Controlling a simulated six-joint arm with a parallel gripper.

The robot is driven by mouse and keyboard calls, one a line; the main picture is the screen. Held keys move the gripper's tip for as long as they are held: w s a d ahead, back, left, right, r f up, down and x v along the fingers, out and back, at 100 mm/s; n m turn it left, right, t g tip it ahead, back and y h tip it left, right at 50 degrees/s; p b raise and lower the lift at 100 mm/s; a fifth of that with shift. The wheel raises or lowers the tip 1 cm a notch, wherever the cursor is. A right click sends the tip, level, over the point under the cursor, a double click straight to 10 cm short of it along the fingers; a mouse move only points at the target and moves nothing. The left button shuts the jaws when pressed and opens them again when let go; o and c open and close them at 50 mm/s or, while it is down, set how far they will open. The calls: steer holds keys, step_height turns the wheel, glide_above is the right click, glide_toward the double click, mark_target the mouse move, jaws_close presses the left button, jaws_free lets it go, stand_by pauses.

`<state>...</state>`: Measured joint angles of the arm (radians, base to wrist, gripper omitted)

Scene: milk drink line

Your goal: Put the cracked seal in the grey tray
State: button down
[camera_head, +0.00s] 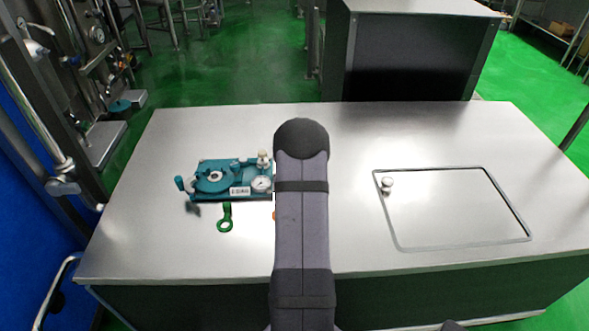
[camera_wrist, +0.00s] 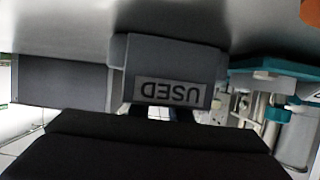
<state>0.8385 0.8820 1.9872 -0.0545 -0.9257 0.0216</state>
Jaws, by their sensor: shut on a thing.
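My gripper (camera_wrist: 160,112) shows only as dark parts low in the wrist view; in the head view my own arm hides it. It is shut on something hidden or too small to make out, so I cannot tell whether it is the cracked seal. A grey box marked "USED" (camera_wrist: 172,90), upside down in the wrist view, stands just beyond the gripper; it looks like the grey tray. In the head view my arm hides this box. I cannot see into it.
A teal device (camera_head: 215,180) with a gauge stands on the steel table (camera_head: 350,140), left of my arm. A green ring-ended piece (camera_head: 225,220) lies before it. A small orange thing (camera_wrist: 311,12) lies nearby. A framed panel (camera_head: 450,210) with a knob is at right.

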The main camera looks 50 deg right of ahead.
steer(key=shift+s+a+f+b, duration=0.15)
steer(key=shift+s+a+f, duration=0.05)
steer(key=shift+f, duration=0.35)
steer(key=shift+s+a+f+b, duration=0.15)
steer(key=shift+f, duration=0.4)
steer(key=c, duration=1.6)
jaws_free()
steer(key=shift+c, duration=0.2)
steer(key=shift+w, duration=0.1)
steer(key=shift+w+r+p, duration=0.1)
steer(key=shift+r+p, duration=0.65)
steer(key=shift+p, duration=0.1)
steer(key=v, duration=0.7)
steer(key=b+v, duration=0.1)
steer(key=v, duration=0.3)
steer(key=shift+s+r, duration=0.2)
steer(key=shift+r, duration=0.25)
